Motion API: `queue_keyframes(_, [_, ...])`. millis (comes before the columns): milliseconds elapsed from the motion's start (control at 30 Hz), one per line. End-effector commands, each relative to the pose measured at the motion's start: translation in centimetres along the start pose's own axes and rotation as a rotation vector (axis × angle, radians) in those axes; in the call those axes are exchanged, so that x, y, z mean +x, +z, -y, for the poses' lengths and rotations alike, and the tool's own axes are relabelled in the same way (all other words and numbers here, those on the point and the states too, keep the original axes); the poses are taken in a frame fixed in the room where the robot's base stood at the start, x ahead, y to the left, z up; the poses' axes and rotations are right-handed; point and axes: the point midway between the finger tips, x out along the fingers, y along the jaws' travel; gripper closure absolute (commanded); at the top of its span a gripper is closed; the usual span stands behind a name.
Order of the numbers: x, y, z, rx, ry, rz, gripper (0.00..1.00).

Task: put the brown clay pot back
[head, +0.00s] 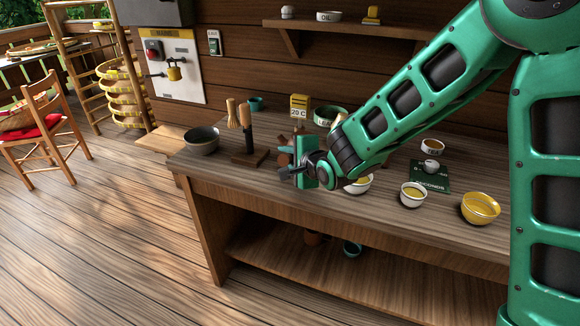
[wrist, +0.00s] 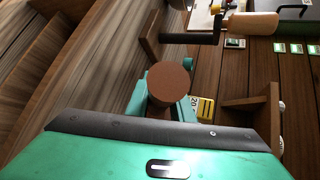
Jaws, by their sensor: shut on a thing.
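My gripper (head: 291,166) is in front of the wooden workbench's left half, just above its top. In the wrist view my gripper's teal fingers (wrist: 165,98) are shut on the brown clay pot (wrist: 171,78), which shows as a round brown face between them. In the head view a brown part (head: 284,158) shows beside the gripper, and much of the pot is hidden by the hand. I cannot tell whether the pot touches the bench top.

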Motion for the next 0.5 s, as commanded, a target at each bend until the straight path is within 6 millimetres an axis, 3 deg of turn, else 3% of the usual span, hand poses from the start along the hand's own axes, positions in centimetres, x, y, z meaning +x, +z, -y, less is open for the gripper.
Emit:
queue_keyframes(233, [1.2, -0.5, -2.8, -0.001, 0.002, 0.0, 1.0])
queue_keyframes(500, [1.3, -0.5, -2.9, -0.001, -0.001, 0.0, 1.0])
